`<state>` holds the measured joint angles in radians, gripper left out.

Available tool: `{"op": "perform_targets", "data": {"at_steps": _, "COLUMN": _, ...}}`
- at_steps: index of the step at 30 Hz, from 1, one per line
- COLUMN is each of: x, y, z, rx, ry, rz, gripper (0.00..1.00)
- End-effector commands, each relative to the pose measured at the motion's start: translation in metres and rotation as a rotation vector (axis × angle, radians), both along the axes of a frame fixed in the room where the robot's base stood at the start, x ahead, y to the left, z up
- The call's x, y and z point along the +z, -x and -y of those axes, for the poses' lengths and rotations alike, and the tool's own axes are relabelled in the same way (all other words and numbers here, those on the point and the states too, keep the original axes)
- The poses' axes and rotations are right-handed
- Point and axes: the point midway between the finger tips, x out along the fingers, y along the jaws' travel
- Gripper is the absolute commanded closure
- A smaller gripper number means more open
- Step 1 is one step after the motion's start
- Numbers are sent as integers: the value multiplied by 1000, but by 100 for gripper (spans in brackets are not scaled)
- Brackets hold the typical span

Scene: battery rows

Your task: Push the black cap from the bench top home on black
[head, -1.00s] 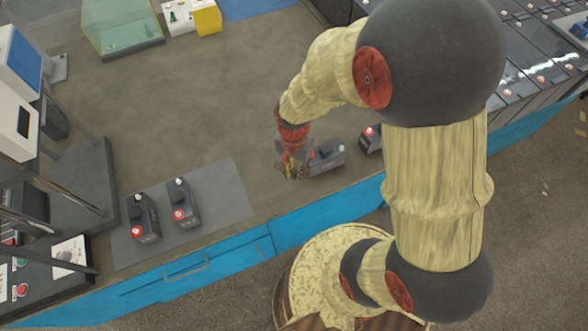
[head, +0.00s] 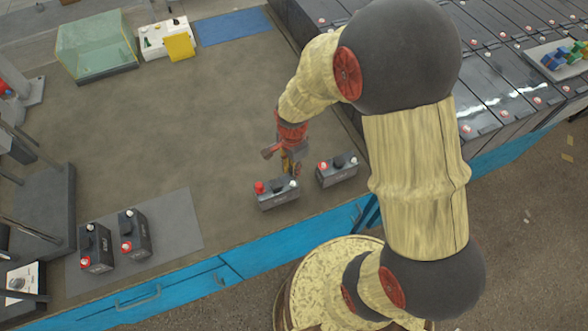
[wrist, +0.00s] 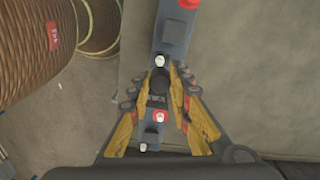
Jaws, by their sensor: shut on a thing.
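My gripper (head: 291,168) is low over the right end of a dark battery (head: 277,197) near the bench's front edge. In the wrist view my gripper (wrist: 159,84) is shut on a small round black cap (wrist: 158,78). The cap sits close beside the battery's white-topped post (wrist: 160,61); I cannot tell if it touches anything below. The battery's other end has a red cap (head: 259,187), and a dark raised part lies between. What is under the held cap is hidden.
A second battery (head: 337,175) stands close on the right, and it also shows below my fingers in the wrist view (wrist: 153,128). Two more batteries stand on a grey mat (head: 182,215) at left. A clear box (head: 95,45) stands at the back. The bench middle is free.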

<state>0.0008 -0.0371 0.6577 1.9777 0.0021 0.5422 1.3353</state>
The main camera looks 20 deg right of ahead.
Motion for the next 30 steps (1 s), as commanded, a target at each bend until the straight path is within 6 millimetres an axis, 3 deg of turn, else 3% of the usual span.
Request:
{"op": "perform_targets", "data": {"at_steps": 21, "x": -43, "y": 0, "z": 0, "rx": -9, "ry": 0, "rz": 0, "gripper": 91}}
{"op": "perform_targets", "data": {"at_steps": 30, "x": -45, "y": 0, "z": 0, "rx": -9, "ry": 0, "rz": 0, "gripper": 91}}
